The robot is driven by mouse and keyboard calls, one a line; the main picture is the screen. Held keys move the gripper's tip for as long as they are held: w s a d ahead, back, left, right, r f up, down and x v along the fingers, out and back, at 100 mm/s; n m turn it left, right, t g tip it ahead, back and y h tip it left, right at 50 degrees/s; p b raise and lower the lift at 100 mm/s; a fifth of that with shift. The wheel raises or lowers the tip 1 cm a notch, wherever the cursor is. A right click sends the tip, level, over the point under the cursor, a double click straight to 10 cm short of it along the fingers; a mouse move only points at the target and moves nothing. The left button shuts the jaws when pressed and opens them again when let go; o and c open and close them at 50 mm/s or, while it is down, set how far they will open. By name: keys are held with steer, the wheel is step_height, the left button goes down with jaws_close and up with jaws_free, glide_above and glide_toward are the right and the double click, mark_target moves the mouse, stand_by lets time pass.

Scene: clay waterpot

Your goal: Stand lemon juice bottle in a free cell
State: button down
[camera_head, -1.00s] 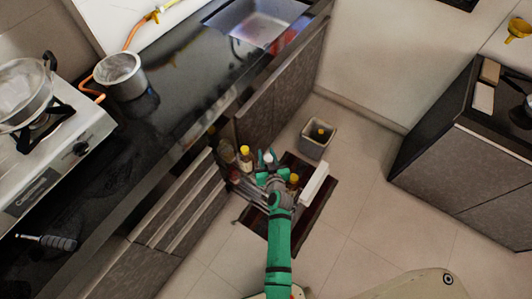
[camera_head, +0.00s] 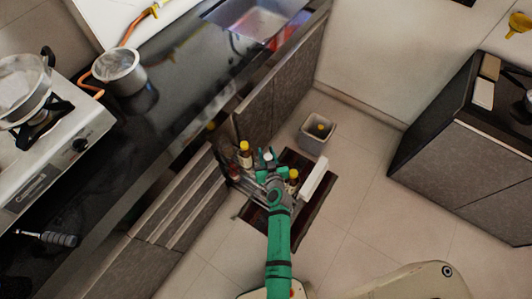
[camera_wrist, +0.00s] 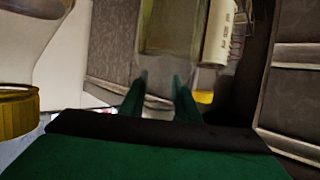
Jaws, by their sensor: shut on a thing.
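A clear, pale yellowish bottle (camera_wrist: 168,28) stands between my two green fingers in the wrist view. I take it for the lemon juice bottle; its label does not show. My gripper (camera_wrist: 160,88) is shut on it. In the head view my gripper (camera_head: 269,168) is over the pulled-out dark drawer (camera_head: 268,232), with a white cap (camera_head: 268,156) between its fingers. The drawer's cells are mostly hidden by my arm, so I cannot tell which are free. A yellow-capped bottle (camera_head: 293,180) stands right of my gripper.
A brown bottle with a yellow cap (camera_head: 245,155) stands just left of my gripper. A grey bin (camera_head: 316,137) stands behind. Cabinet fronts (camera_head: 180,200) are close on the left. Floor is clear to the right.

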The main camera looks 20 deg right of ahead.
steer(key=c, duration=1.3)
jaws_free()
steer(key=shift+o, duration=0.2)
steer(key=shift+s, duration=0.1)
steer(key=v, duration=1)
steer(key=shift+s, duration=0.3)
steer(key=shift+r, duration=0.1)
